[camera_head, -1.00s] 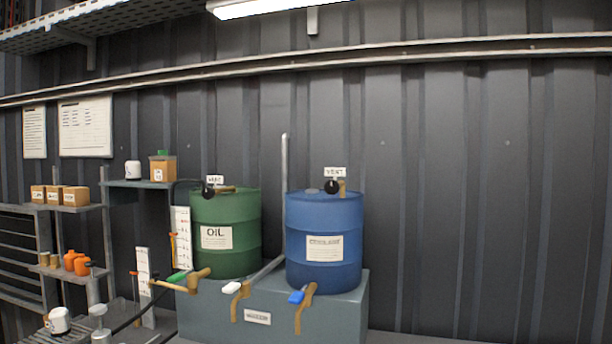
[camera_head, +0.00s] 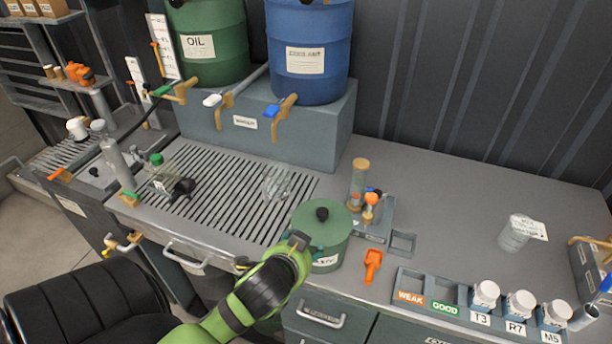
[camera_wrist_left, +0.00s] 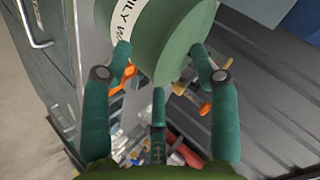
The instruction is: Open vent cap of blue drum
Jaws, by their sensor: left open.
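The blue drum (camera_head: 308,55) stands on the grey raised block at the top of the head view. Its top is cut off by the frame edge. Only a small dark bit, perhaps of the vent cap, shows at that edge, so its state cannot be told. My left arm reaches in from the bottom, its end beside the green lidded can, well below and in front of the drum. In the left wrist view my left gripper (camera_wrist_left: 160,55) is open, with the green can (camera_wrist_left: 155,35) just beyond its fingers; contact is unclear. My right gripper is not in view.
A green OIL drum (camera_head: 208,45) stands left of the blue one. Blue-handled (camera_head: 272,111) and white-handled taps stick out in front. A glass beaker (camera_head: 277,182) stands on the slotted grate. Labelled jars (camera_head: 520,303) line the right front. The bench's back right is mostly clear.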

